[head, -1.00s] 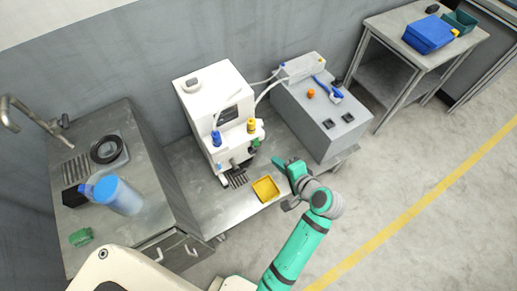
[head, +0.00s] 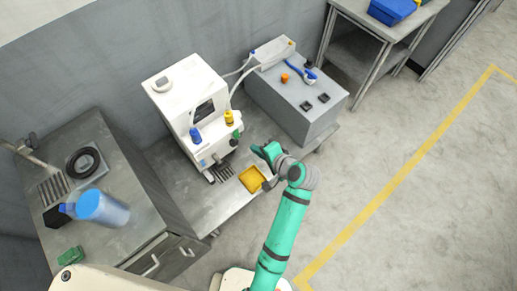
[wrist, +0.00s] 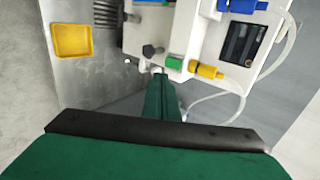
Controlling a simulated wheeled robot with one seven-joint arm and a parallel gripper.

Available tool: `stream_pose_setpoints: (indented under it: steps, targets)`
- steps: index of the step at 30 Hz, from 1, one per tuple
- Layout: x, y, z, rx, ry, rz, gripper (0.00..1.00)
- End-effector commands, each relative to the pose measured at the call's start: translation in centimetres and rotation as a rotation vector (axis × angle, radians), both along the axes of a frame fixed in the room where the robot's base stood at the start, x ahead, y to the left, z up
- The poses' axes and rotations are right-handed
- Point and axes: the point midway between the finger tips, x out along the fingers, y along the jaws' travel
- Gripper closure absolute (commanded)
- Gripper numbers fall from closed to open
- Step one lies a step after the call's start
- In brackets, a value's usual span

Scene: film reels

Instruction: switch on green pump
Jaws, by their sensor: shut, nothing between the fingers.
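The white machine (head: 188,100) stands on the metal bench. It carries a blue-capped fitting (head: 196,135), a yellow-capped one (head: 228,117) and a small green one (head: 237,133). In the wrist view the green part (wrist: 174,63) sits on the machine's front, between a dark knob (wrist: 150,51) and the yellow fitting (wrist: 207,71). My gripper (head: 261,150) is shut and empty, right of the green part in the head view. In the wrist view its fingertips (wrist: 158,78) point close to the green part. I cannot tell whether they touch.
A yellow tray (head: 252,179) lies on the bench before the machine. A grey box (head: 292,100) with dark switches and an orange knob stands to its right, joined by pale hoses. A sink counter with a blue container (head: 103,207) is at left. Open floor lies at right.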

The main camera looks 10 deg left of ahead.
Motion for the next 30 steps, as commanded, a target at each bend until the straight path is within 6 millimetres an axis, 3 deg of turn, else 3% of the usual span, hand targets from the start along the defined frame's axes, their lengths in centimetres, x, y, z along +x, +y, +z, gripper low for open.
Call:
stream_pose_setpoints:
  steps: [10,16,30]
  targets:
    - [3.1,4.2,-3.9,0.0,0.001,0.004,1.0]
    - [4.7,6.3,-4.2,0.0,-0.001,0.004,1.0]
    - [5.4,6.8,-4.4,0.0,0.0,-0.003,1.0]
